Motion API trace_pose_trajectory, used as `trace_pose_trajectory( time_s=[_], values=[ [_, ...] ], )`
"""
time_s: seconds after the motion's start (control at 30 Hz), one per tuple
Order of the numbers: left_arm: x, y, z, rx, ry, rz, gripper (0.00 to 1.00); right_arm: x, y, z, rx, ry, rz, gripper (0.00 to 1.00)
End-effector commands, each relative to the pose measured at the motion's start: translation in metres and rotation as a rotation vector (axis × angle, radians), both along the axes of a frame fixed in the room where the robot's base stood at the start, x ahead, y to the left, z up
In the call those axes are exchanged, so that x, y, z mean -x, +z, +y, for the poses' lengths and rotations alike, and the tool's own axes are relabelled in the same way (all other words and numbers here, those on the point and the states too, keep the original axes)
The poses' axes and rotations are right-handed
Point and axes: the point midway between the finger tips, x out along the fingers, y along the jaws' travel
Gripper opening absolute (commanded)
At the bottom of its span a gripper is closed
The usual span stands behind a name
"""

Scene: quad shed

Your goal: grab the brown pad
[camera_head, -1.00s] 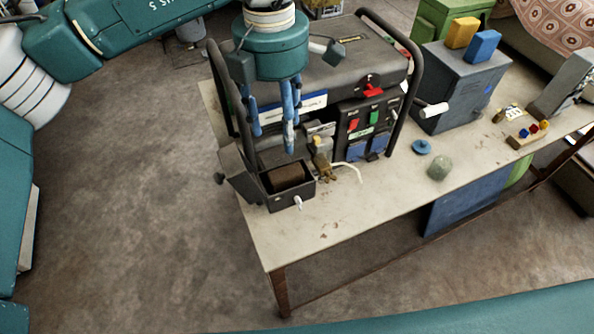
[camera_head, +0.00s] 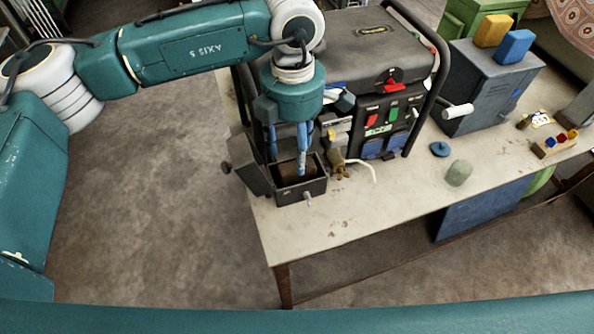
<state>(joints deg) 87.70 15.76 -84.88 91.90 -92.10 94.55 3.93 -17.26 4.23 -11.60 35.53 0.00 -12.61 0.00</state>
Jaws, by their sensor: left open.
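The brown pad (camera_head: 291,170) sits inside a small dark open box (camera_head: 302,193) at the near left part of the table. The box's lid (camera_head: 247,167) hangs open on its left side. My left gripper (camera_head: 287,168) points straight down, with its blue fingers apart over the box. One fingertip reaches in front of the pad and hides part of it. I cannot tell whether the fingers touch the pad. My right gripper is not in view.
The box is attached to a dark framed machine (camera_head: 385,35) behind it. A brass-coloured fitting (camera_head: 338,163) and white cord (camera_head: 362,168) lie just right of the box. A blue disc (camera_head: 440,149), a greenish lump (camera_head: 459,173) and a grey crank box (camera_head: 490,85) stand farther right.

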Motion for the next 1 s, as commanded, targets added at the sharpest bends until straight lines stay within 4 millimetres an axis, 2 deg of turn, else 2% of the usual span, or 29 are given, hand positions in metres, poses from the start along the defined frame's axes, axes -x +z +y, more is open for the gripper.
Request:
trace_pose_trajectory(
  time_s=[0.03, 0.07, 0.2, 0.3, 0.5, 0.6, 0.63, 1.0],
  values=[
    [0.003, -0.003, 0.004, -0.002, 0.002, 0.006, 0.53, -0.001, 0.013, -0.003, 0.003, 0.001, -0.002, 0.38],
    [0.004, -0.008, 0.005, -0.003, 0.001, 0.005, 0.53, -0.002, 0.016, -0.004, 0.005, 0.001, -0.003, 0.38],
    [0.003, -0.027, 0.004, -0.001, 0.001, 0.003, 0.53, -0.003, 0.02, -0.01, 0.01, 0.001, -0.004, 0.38],
    [0.003, -0.033, 0.004, 0.0, 0.001, 0.001, 0.53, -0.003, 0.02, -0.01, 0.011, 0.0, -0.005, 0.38],
    [0.002, -0.034, 0.004, 0.0, 0.0, 0.0, 0.53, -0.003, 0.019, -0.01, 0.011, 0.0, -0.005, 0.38],
    [0.002, -0.034, 0.004, 0.0, 0.0, 0.0, 0.33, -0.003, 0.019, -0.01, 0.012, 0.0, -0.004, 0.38],
    [0.002, -0.034, 0.004, 0.0, 0.0, 0.0, 0.32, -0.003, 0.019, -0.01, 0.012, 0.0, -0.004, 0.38],
    [0.002, -0.032, 0.004, 0.0, 0.0, 0.0, 0.31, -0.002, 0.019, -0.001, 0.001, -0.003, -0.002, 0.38]
  ],
)
